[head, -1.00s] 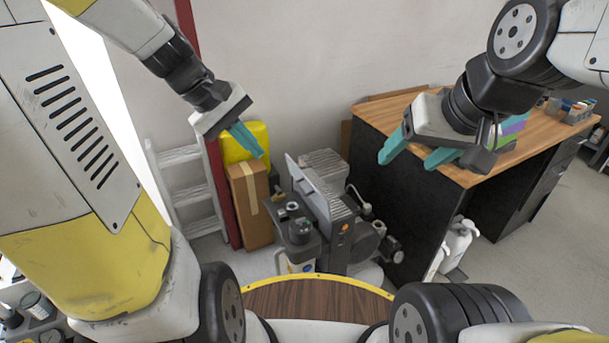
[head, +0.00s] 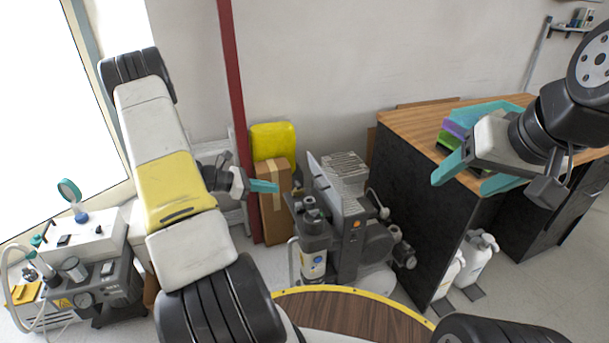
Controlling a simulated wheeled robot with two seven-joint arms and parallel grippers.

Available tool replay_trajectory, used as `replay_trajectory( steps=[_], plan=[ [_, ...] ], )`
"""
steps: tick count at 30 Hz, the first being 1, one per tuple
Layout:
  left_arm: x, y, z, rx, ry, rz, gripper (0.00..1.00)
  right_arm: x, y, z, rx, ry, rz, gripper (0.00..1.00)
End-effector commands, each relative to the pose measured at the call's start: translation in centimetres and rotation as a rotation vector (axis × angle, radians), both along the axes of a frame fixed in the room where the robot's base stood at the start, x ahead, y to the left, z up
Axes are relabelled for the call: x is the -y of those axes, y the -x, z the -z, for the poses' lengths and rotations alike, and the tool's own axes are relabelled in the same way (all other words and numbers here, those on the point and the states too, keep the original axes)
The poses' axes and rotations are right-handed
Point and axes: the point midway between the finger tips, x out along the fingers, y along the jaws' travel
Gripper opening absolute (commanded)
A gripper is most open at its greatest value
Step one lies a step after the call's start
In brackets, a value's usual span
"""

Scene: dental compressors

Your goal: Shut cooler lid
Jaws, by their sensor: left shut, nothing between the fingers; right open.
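A grey compressor unit (head: 345,225) stands on the floor in the middle of the head view. A flat light grey panel (head: 325,187) stands tilted upright on it, beside a ribbed grey block (head: 345,168); it looks like a raised lid, but I cannot tell for sure that it is the cooler's. My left gripper (head: 266,186) is shut and empty, to the left of the panel and apart from it in the picture, in front of a cardboard box. My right gripper (head: 475,178) is open and empty, right of the compressor, in front of the desk.
The wooden desk (head: 400,122) with black sides and stacked coloured trays (head: 456,130) stands to the right. The cardboard box (head: 274,222), a yellow container (head: 273,142) and a red post (head: 236,100) stand behind left. White bottles (head: 480,255) stand by the desk.

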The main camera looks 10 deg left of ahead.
Motion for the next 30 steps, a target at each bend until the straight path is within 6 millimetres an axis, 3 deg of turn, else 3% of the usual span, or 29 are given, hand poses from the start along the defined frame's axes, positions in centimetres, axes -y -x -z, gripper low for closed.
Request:
replay_trajectory(
  steps=[14, 18, 30],
  plan=[
    [7.6, -4.7, 3.8, 0.000, 0.000, 0.009, 0.00, 0.0, 0.0, 0.0, 0.000, 0.000, 0.000, 0.66],
    [9.1, -5.8, 2.7, 0.003, -0.003, 0.008, 0.00, 0.0, 0.0, 0.0, 0.000, 0.000, 0.000, 0.66],
    [10.3, -6.6, 2.1, 0.001, -0.003, 0.005, 0.00, 0.0, 0.0, 0.0, 0.000, 0.000, 0.000, 0.66]
  ],
)
